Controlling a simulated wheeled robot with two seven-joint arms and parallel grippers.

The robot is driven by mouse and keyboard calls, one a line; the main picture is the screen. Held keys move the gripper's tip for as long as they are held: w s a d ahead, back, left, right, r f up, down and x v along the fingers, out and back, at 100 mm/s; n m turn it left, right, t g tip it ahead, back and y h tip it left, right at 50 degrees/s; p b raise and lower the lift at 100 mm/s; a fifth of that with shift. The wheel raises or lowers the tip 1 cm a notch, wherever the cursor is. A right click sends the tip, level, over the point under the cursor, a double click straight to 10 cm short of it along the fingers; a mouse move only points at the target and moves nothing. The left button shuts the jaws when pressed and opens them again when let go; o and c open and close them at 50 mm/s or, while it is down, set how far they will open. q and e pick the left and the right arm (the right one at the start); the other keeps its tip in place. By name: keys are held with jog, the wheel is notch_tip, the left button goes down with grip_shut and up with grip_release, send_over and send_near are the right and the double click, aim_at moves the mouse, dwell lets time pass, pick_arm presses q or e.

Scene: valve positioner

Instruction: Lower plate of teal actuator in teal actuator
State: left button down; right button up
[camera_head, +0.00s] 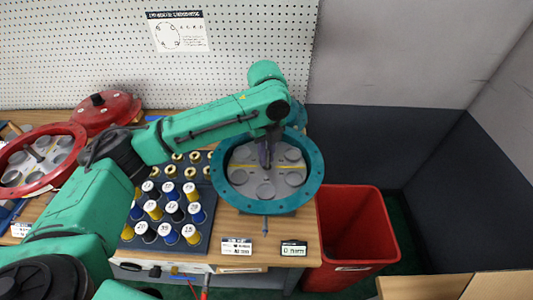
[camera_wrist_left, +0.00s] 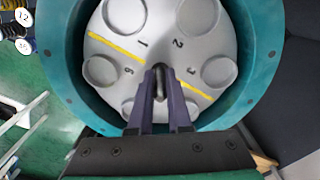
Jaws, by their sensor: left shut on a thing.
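The teal actuator (camera_head: 308,201) is a round open housing with a bolt-holed rim at the right end of the workbench. A grey round plate (camera_head: 240,178) with several round recesses and a yellow line lies inside its ring. In the left wrist view the plate (camera_wrist_left: 215,72) fills the ring of the actuator (camera_wrist_left: 262,75), and its depth in the housing is hard to judge. My left gripper (camera_head: 265,163) reaches down over the plate. In the left wrist view its fingers (camera_wrist_left: 160,85) are shut on a small central stem of the plate. My right gripper is not in view.
A dark tray (camera_head: 200,243) of several numbered cylinders stands left of the actuator. A red actuator (camera_head: 75,133) and a red lid (camera_head: 105,108) are farther left. A red bin (camera_head: 352,200) stands right of the bench. Two small displays (camera_head: 293,248) sit at the front edge.

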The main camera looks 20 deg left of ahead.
pick_arm(q)
jog(key=c, duration=0.8)
grip_release()
notch_tip(320, 180, up, 15)
jog(key=shift+s+f, duration=0.1)
jog(key=shift+f, duration=0.05)
jog(key=shift+f, duration=0.1)
